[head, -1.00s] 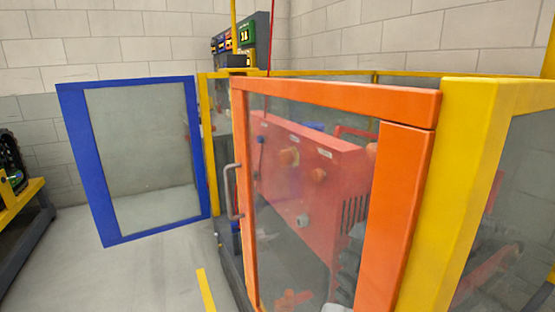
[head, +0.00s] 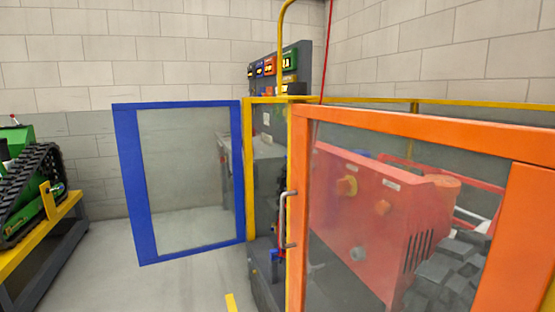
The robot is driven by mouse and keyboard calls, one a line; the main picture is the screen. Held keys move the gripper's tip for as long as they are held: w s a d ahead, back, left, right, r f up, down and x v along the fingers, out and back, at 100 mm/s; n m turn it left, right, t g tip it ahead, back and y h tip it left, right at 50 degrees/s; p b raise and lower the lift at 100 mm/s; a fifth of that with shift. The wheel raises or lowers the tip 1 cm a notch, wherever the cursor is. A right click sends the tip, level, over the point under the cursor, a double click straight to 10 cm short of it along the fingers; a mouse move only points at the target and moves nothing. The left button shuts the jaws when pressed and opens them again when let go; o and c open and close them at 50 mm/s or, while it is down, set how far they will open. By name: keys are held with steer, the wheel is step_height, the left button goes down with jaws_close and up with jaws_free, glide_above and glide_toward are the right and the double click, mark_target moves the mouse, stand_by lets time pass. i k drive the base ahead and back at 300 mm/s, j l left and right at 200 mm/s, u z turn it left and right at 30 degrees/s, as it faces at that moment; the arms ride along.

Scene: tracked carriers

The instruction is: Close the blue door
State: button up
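The blue door (head: 131,190) is a blue frame around a clear pane, at the left of the middle in the head view. It stands open, swung out to the left from the yellow post (head: 249,170) at its right edge. No handle shows on it. An opening with grey equipment behind it shows between the yellow post and the orange door. My gripper is not in the picture.
An orange-framed door (head: 430,128) with a grey handle (head: 284,220) stands close at the right, with a red machine (head: 370,205) behind its pane. A green tracked carrier (head: 30,185) on a yellow and dark stand is at the left. Grey floor (head: 180,285) lies clear in front of the blue door.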

mark_target(126, 126)
steer(key=i+j+u, duration=0.15)
steer(key=i+j, duration=0.25)
steer(key=i+j+u, duration=0.15)
steer(key=i+j, duration=0.15)
steer(key=i, duration=0.2)
steer(key=i+j+u, duration=0.15)
steer(key=i, duration=0.3)
steer(key=i+j+u, duration=0.15)
steer(key=i+j, duration=0.2)
steer(key=i, duration=0.15)
steer(key=i+j+u, duration=0.15)
steer(key=i, duration=0.3)
